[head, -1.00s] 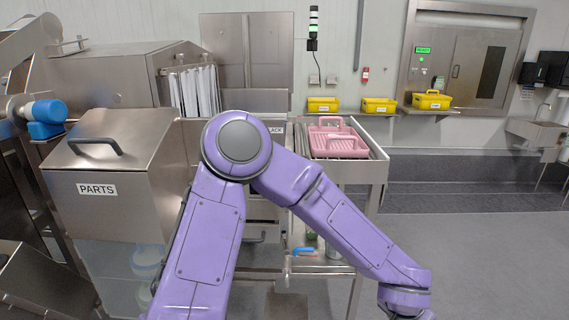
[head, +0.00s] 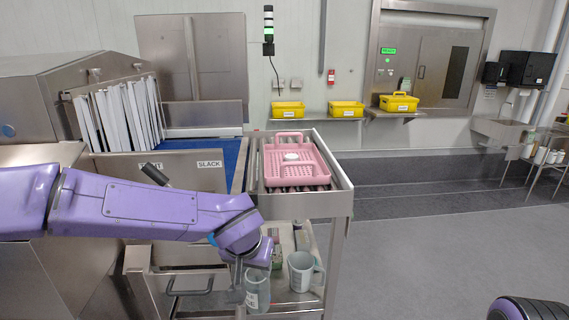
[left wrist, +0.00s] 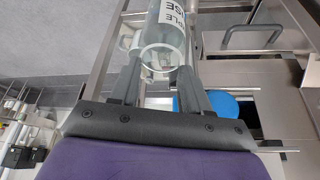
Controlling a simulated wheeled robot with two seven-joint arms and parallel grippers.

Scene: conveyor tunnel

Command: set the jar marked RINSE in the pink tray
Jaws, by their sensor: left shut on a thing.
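A clear glass jar (head: 257,296) with a white label is held by my left gripper (head: 243,274), below and left of the tray, by the stand's lower shelf. In the left wrist view the jar (left wrist: 172,30) is between the two fingers of my left gripper (left wrist: 160,72). Its label is partly cut off, with letters ending in "SE" readable. My right gripper is not in view.
A grey pitcher (head: 301,271) stands on the lower shelf (head: 290,308) right beside the jar. The stand's top edge (head: 305,205) lies between the jar and the tray. Yellow boxes (head: 346,109) sit on wall shelves behind. The floor at right is clear.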

